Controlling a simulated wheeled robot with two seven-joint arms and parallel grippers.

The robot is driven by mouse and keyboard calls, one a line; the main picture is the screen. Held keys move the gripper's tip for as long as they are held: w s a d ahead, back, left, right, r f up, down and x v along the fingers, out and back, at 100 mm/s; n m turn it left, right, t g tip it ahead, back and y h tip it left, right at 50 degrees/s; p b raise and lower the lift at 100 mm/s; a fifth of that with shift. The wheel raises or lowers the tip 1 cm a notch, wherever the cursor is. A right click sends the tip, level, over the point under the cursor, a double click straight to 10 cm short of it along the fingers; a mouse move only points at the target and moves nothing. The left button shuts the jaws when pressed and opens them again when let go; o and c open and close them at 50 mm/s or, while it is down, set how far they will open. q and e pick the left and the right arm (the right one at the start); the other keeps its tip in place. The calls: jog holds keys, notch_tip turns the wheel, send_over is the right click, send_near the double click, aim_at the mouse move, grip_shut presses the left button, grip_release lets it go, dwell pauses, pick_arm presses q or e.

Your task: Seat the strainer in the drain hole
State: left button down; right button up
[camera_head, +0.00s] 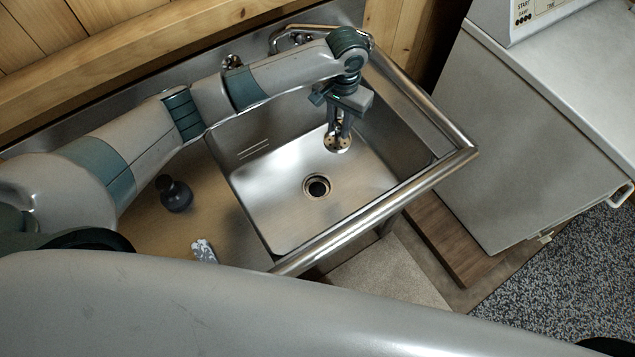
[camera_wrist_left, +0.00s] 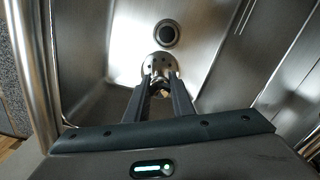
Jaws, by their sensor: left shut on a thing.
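The strainer (camera_head: 338,146) is a small round metal disc with holes, and it hangs below my left gripper (camera_head: 342,128). My left gripper is shut on the strainer's upper part and holds it over the sink basin. In the left wrist view the strainer (camera_wrist_left: 161,64) shows beyond the fingertips of the left gripper (camera_wrist_left: 160,82). The drain hole (camera_head: 317,186) is a dark round opening with a metal ring in the basin floor, and nothing covers it. It also shows in the left wrist view (camera_wrist_left: 166,33), apart from the strainer. My right gripper is not in view.
The steel sink (camera_head: 290,215) has a raised metal rail (camera_head: 405,190) along its front and right. A dark round-bodied item (camera_head: 175,194) and a patterned item (camera_head: 203,251) are on the brown surface left of the basin. A white cabinet (camera_head: 530,140) stands at right.

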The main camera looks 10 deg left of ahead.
pick_arm(q)
jog(key=s+d+f+m+p, duration=0.2)
jog(key=s+d+f, duration=0.1)
jog(key=f, duration=0.4)
jog(key=s+d+f+m+p, duration=0.1)
jog(key=s+d+f+p, duration=0.2)
jog(key=s+f, duration=0.2)
notch_tip(320, 180, down, 2)
jog(key=shift+f+m, duration=0.15)
jog(key=shift+m, duration=0.25)
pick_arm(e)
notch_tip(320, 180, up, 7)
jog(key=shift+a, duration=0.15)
pick_arm(q)
jog(key=shift+a, duration=0.15)
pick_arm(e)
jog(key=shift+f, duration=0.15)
pick_arm(q)
jog(key=w+a+f+b, duration=0.5)
jog(key=a+f+b, duration=0.2)
jog(key=a, duration=0.3)
jog(key=shift+a+b, duration=0.15)
jog(key=shift+b, duration=0.45)
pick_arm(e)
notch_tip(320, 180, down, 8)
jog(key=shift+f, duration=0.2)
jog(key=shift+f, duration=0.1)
